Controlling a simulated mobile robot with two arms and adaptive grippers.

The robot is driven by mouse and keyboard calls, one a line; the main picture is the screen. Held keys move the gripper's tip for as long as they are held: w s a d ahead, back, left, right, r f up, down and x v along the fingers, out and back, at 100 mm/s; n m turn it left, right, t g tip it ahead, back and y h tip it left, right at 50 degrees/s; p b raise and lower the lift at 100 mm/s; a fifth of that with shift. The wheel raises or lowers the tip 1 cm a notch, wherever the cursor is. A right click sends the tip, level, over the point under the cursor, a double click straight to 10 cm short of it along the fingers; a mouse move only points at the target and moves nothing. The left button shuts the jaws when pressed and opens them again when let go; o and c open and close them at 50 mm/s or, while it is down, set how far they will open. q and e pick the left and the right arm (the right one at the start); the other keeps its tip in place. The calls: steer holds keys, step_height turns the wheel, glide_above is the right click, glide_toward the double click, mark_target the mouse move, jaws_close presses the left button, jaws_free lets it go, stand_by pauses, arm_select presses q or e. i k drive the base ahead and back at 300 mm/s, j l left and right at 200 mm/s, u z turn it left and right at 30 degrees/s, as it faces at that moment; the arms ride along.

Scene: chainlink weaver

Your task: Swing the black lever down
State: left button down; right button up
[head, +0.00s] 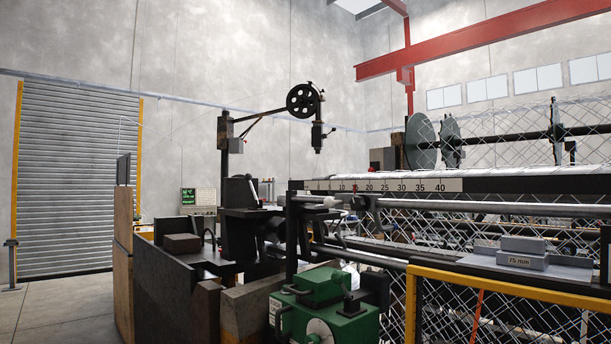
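Neither of my grippers is in view. No part is plainly recognisable as the black lever. The dark machine head (241,206) in the middle of the weaving machine has an upright, slightly tilted black piece with a pale strip along its edge; I cannot tell whether this is the lever. A short light-grey rod end (316,201) sticks out to the right of it, beside the scale bar. A small black upright piece (351,299) stands on the green motor housing (322,297).
A scale bar (386,185) and long rollers run to the right. A yellow rail (503,287) with chainlink mesh guards the front right. A dark low wall (166,290) fronts the machine's left side. Open floor (65,315) lies left, before the grey shutter (78,180).

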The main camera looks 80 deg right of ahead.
mark_target(248, 177)
steer(key=l+z, duration=0.1)
steer(key=z, duration=0.35)
steer(key=i+z, duration=0.15)
steer(key=z, duration=0.7)
steer(key=i+z, duration=0.15)
steer(key=z, duration=0.3)
steer(key=i+z, duration=0.1)
steer(key=z, duration=0.35)
steer(key=i+j+z, duration=1.15)
steer(key=j+z, duration=0.15)
steer(key=i+j+z, duration=0.1)
steer(key=j+z, duration=0.25)
steer(key=j, duration=0.2)
